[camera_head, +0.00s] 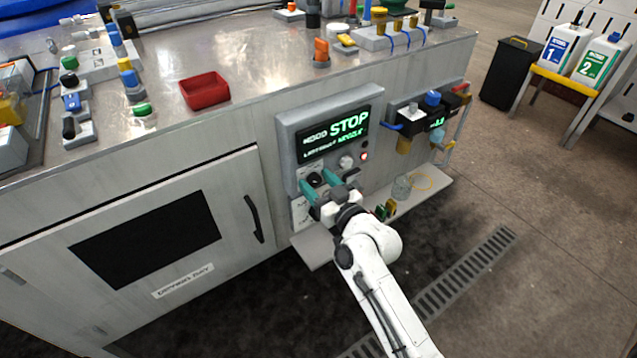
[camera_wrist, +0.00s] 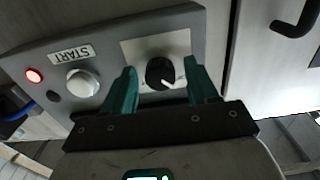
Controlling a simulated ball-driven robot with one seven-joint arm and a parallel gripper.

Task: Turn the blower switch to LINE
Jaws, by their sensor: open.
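The blower switch appears to be the black rotary knob (camera_wrist: 160,73) with a white pointer line, on a pale plate in the wrist view. Its label text cannot be read there. My gripper (camera_wrist: 162,75) is open, with one teal finger on either side of the knob; whether they touch it I cannot tell.
A white button (camera_wrist: 82,84) under a START label and a lit red lamp (camera_wrist: 34,75) are beside the knob. A shelf (camera_head: 312,249) juts out below the panel. A black door handle (camera_head: 254,219) is to the left, and a valve unit (camera_head: 410,118) is to the right.

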